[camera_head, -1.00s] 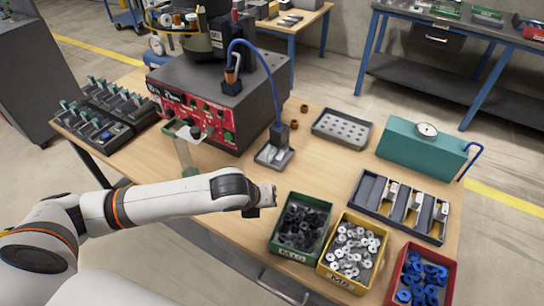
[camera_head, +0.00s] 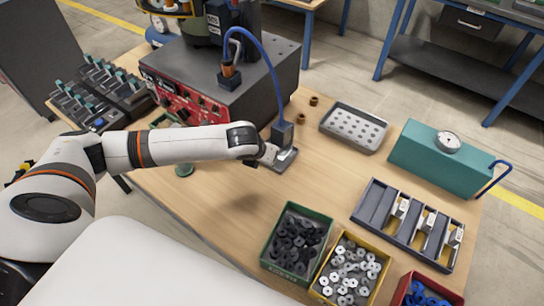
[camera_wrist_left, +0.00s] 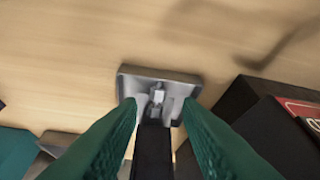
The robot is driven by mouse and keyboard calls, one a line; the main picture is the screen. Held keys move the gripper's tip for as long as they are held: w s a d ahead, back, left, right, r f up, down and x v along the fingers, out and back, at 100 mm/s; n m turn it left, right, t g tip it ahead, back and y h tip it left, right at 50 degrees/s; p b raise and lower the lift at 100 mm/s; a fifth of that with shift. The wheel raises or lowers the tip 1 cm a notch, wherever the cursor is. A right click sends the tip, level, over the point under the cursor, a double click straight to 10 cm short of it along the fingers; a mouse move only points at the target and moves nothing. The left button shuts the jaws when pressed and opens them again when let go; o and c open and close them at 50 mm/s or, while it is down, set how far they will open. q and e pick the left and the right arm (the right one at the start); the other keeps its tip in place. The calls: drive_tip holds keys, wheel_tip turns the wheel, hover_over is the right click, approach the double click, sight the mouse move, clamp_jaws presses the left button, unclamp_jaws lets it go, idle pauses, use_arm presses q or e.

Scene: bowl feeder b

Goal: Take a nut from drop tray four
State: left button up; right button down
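A small grey metal tray (camera_head: 288,163) sits on the table in front of the red-fronted machine, under a black block (camera_head: 282,135) at the end of a blue hose. In the left wrist view the tray (camera_wrist_left: 185,80) holds a small pale metal piece (camera_wrist_left: 158,97); I cannot tell for sure that it is a nut, and no number is readable on the tray. My left gripper (camera_head: 270,156) is at the tray's left side. Its green fingers (camera_wrist_left: 163,108) are apart, with the black block between them, and hold nothing visible. My right gripper is out of view.
The machine (camera_head: 220,85) stands behind. A green bin (camera_head: 272,240) of black parts, a yellow bin (camera_head: 318,290) of silver parts and a red bin (camera_head: 450,293) of blue parts line the front. A compartment tray (camera_head: 368,205), perforated tray (camera_head: 353,127) and teal box (camera_head: 415,160) are right.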

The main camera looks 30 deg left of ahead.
use_arm(q)
drive_tip(key=shift+w+f, duration=0.3)
drive_tip(key=shift+f, duration=0.2)
drive_tip(key=shift+w+f, duration=0.4)
drive_tip(key=shift+f, duration=0.15)
drive_tip(key=x, duration=0.3)
drive_tip(key=shift+w+f, duration=0.1)
drive_tip(key=shift+f, duration=0.05)
drive_tip(key=shift+w+f, duration=0.35)
drive_tip(key=shift+f, duration=0.2)
clamp_jaws()
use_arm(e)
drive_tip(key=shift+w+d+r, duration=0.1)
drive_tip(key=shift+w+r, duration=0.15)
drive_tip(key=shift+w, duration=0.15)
